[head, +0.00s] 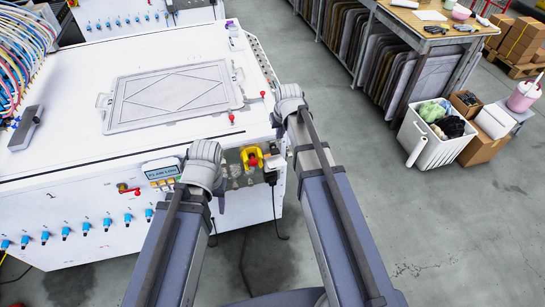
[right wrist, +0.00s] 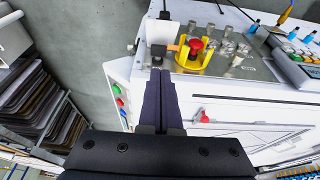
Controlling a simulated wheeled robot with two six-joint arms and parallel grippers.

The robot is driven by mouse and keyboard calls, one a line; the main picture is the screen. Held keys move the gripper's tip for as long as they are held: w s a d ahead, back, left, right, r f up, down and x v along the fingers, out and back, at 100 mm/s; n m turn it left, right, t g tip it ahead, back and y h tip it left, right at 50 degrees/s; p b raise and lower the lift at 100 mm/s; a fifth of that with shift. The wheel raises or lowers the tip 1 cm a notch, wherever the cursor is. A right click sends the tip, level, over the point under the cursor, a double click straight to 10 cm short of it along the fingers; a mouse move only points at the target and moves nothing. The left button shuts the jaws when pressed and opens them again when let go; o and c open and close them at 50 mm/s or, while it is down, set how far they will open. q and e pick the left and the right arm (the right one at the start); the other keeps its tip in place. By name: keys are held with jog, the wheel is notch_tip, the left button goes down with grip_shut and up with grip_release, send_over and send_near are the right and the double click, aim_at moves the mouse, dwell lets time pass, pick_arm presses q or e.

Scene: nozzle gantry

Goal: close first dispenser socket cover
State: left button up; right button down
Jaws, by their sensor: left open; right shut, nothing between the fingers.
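I cannot single out the first dispenser socket cover for certain. A pale box-shaped fitting (right wrist: 160,31) with a dark upper part stands at the panel edge in the right wrist view, beside the yellow-framed red button. My right gripper (right wrist: 159,72) is shut and empty, its fingertips just below that fitting in the picture; I cannot tell whether they touch. In the head view the right wrist hangs at the machine's right edge and mostly hides its fingers. My left gripper (head: 220,195) is open, partly hidden by its wrist, by the machine's front right corner.
The white machine (head: 100,165) has a framed panel (head: 175,96) on top and a row of blue connectors (head: 65,232) along its front. A red button in a yellow frame (head: 251,158) sits between my wrists. Cables hang at the corner.

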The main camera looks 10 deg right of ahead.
jog(key=b, duration=1)
send_over(278, 161)
jog(key=w, duration=0.2)
notch_tip(278, 161, down, 10)
jog(key=shift+f, duration=0.1)
jog(key=s+f+b, duration=0.2)
jog(key=f+b, duration=0.1)
jog(key=shift+d, duration=0.1)
jog(key=shift+w+f, duration=0.15)
